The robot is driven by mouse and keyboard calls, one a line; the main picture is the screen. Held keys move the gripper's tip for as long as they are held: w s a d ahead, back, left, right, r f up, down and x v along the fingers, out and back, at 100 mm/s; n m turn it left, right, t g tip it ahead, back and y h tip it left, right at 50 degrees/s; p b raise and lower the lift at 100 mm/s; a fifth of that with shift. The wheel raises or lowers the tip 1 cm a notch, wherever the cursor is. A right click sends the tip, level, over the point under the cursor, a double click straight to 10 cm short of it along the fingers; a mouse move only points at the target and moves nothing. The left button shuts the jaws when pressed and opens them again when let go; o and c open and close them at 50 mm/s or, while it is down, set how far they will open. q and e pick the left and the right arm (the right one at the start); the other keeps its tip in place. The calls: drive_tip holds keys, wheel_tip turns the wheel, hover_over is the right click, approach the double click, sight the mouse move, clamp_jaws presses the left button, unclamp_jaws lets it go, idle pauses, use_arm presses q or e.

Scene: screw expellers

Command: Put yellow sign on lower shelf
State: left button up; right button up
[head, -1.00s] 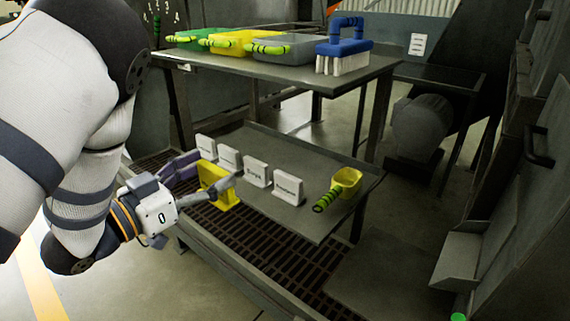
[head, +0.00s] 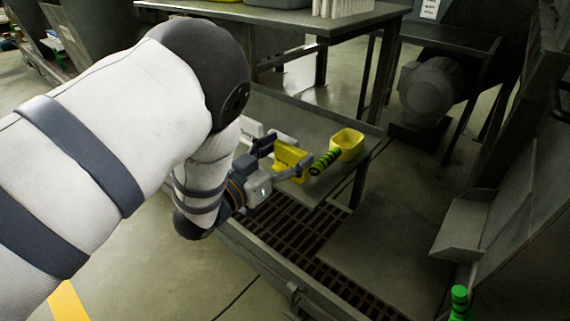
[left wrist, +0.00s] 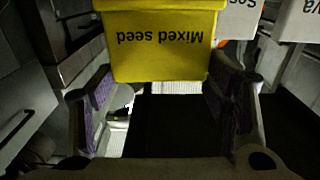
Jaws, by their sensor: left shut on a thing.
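The yellow sign (head: 291,157) is held in my left gripper (head: 280,163) at the front edge of the lower shelf (head: 300,122), just left of the yellow scoop. In the left wrist view the sign (left wrist: 160,50) sits between the two purple-padded fingers (left wrist: 160,88), its words "Mixed seed" upside down. My left gripper is shut on the sign. I cannot tell whether the sign touches the shelf. My right gripper is not in view.
White signs (head: 252,128) stand on the lower shelf, partly hidden by my left arm. A yellow scoop (head: 348,144) with a green-black handle lies at the shelf's right end. A brown grate (head: 285,222) lies below. The upper table (head: 280,14) is above and behind.

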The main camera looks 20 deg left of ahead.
use_arm(q)
wheel_tip(320, 180, down, 3)
drive_tip(key=shift+a+r, duration=0.1)
drive_tip(key=shift+r, duration=0.2)
drive_tip(key=o, duration=0.9)
drive_tip(key=shift+o, duration=0.2)
